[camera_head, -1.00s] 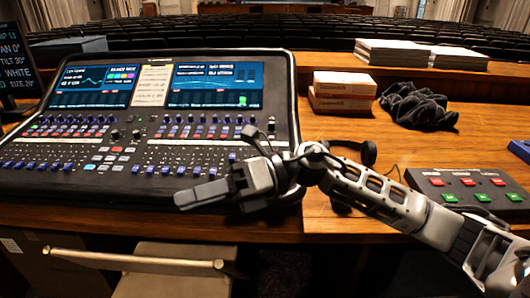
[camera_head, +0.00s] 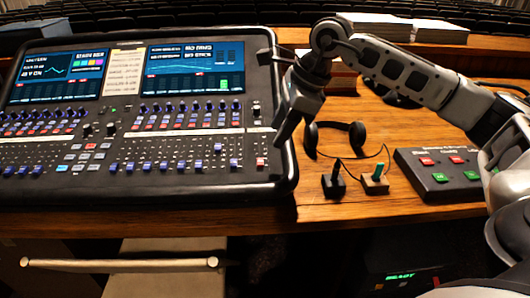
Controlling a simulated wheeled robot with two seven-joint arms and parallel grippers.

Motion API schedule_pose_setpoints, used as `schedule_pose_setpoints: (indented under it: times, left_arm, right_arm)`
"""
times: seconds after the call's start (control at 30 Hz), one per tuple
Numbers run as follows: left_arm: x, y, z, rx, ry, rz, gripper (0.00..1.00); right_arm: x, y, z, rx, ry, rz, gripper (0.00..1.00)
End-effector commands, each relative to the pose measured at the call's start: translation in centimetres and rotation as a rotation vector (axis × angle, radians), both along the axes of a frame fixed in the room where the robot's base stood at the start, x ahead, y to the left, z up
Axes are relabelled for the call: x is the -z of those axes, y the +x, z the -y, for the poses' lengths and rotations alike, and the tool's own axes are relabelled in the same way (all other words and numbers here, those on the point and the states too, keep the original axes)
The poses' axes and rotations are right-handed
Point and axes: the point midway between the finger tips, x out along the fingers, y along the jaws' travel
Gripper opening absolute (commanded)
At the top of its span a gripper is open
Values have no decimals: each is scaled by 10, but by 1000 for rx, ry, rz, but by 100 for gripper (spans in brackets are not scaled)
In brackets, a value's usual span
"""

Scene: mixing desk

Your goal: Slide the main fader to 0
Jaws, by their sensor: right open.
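The mixing console (camera_head: 215,178) fills the left of the view, its rows of faders facing me. Along its front row the faders have blue caps, and one blue cap (camera_head: 220,148) sits higher than its neighbours. At the right end of the row is a single reddish cap (camera_head: 261,162), which looks like the main fader. Its scale is too small to read. My right gripper (camera_head: 274,97) is open and empty, above the console's right edge, up and to the right of the reddish cap and apart from it. My left gripper is out of view.
Headphones (camera_head: 356,134) lie on the wooden desk right of the console, with two small sticks, one black (camera_head: 334,182) and one green-topped (camera_head: 375,181), in front. A button box (camera_head: 443,176) stands farther right. Paper stacks (camera_head: 437,31) lie behind.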

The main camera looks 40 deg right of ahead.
Motion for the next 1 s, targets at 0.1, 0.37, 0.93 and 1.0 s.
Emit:
schedule_pose_setpoints:
  times: [0.1, 0.37, 0.93, 1.0]
  left_arm:
    - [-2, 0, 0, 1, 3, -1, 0]
    - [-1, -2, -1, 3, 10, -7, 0]
    - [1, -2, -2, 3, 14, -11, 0]
    - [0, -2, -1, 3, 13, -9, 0]
  right_arm:
    - [25, 7, -8, -2, 1, -5, 44]
    - [62, 19, -20, -1, 2, -1, 44]
    - [74, 23, -23, -1, 2, 0, 13]
    - [74, 23, -23, -1, 2, 0, 0]
